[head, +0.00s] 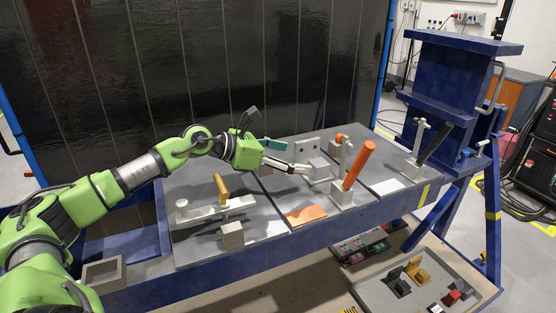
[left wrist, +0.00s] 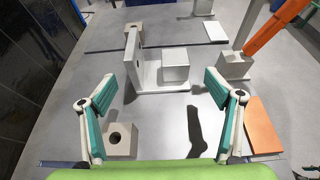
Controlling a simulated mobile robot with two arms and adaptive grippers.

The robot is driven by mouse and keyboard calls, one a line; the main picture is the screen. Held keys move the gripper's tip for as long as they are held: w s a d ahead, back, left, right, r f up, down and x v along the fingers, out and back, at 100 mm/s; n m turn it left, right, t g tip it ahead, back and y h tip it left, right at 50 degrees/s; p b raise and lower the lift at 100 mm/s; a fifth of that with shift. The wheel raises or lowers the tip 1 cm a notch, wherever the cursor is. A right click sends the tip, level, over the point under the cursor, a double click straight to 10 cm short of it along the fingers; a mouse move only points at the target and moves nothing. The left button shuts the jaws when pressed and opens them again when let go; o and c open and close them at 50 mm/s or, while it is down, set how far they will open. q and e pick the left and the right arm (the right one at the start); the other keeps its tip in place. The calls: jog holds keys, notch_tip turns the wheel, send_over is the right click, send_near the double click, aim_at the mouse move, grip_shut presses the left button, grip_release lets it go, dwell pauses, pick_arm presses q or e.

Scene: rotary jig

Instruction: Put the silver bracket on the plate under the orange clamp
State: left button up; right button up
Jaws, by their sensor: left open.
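The silver bracket (head: 308,149) stands on the grey table, an upright plate with a hole and a low base with a block. In the left wrist view the bracket (left wrist: 133,62) is straight ahead of the fingers. My left gripper (head: 289,158) is open and empty, its fingers spread wide, close to the bracket on its left side; contact is not visible. The orange clamp (head: 358,166) stands right of the bracket with its handle tilted up; it also shows in the left wrist view (left wrist: 272,35). My right gripper is not in view.
An orange plate (head: 305,215) lies flat in front of the clamp. A white plate (head: 388,187) lies right of it, near a black-handled clamp (head: 434,145). A yellow-handled clamp (head: 221,187) and a grey block (head: 232,236) stand on the left.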

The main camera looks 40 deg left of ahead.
pick_arm(q)
jog(key=b+v, duration=0.1)
jog(key=v, duration=0.2)
jog(key=shift+s+a+f, duration=0.1)
jog(key=shift+s, duration=0.05)
jog(key=shift+s+a+r+b, duration=0.15)
jog(key=shift+s+r+b, duration=0.3)
jog(key=shift+b, duration=0.05)
